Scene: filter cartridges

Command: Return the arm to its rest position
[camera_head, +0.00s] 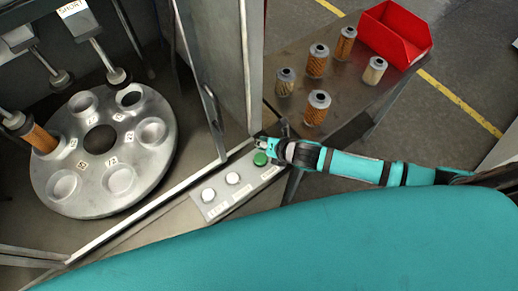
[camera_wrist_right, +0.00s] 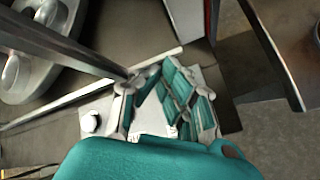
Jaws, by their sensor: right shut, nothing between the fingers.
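My right arm reaches in from the right in the head view, with its right gripper (camera_head: 262,144) at the far end of the button panel (camera_head: 243,194). The gripper is shut and empty. It is close above or beside the green button (camera_head: 260,159); I cannot tell whether it touches it. In the right wrist view the closed fingers (camera_wrist_right: 160,118) sit over the panel, and one white button (camera_wrist_right: 90,122) shows to their left. My left gripper is not in view.
Several filter cartridges (camera_head: 317,107) and a red bin (camera_head: 394,35) stand on the side table (camera_head: 345,95). Open floor (camera_head: 475,75) lies to the right.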

